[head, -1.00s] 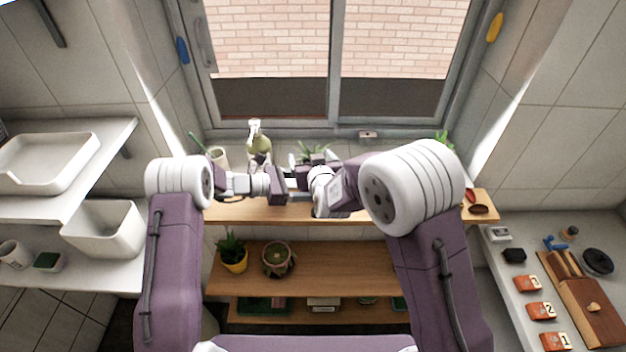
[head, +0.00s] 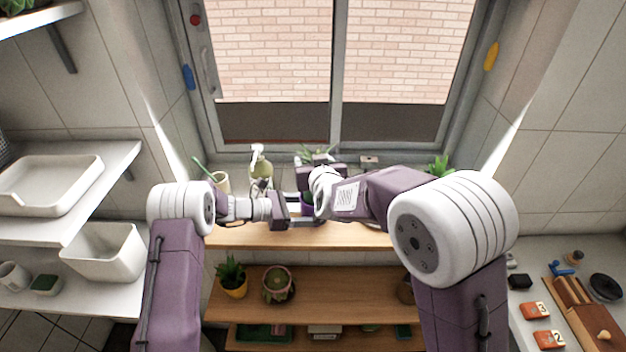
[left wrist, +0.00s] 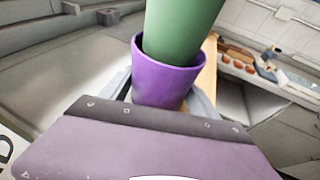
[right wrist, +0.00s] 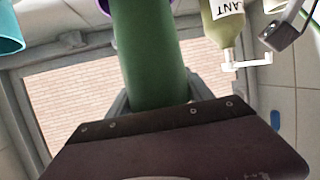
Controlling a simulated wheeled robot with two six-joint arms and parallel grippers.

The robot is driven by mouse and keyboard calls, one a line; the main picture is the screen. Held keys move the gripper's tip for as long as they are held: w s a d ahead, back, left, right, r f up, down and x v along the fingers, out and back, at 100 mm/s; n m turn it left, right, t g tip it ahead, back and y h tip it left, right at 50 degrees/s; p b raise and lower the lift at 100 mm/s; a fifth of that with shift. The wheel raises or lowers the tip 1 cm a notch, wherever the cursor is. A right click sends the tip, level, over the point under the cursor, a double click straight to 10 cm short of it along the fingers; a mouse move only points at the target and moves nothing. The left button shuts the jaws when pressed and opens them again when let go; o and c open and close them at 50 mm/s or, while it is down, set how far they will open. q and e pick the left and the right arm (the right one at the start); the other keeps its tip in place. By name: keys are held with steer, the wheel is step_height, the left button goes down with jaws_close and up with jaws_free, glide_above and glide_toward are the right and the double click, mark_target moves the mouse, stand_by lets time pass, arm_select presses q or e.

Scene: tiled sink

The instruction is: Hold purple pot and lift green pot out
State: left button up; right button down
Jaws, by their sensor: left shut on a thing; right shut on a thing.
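The purple pot (left wrist: 165,88) is upright-rimmed in the left wrist view, with my left gripper (left wrist: 158,100) shut around it. A small part of it shows in the head view (head: 308,199). The green pot (left wrist: 182,28) sticks far out of the purple pot's mouth, its lower end inside the rim. In the right wrist view the green pot (right wrist: 148,50) runs between the fingers of my right gripper (right wrist: 155,98), which is shut on it. A sliver of purple rim shows at that view's top edge. In the head view my right wrist hides most of the green pot.
A wooden shelf (head: 350,236) lies below my grippers. A spray bottle (head: 261,166) and a cream cup (head: 221,181) stand behind, near the window sill. Potted plants (head: 232,278) stand on the lower shelf. Counters flank both sides.

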step_height(320, 180, up, 3)
steer(key=shift+f, duration=0.1)
arm_select(q)
steer(key=o, duration=1)
steer(key=shift+o, duration=0.2)
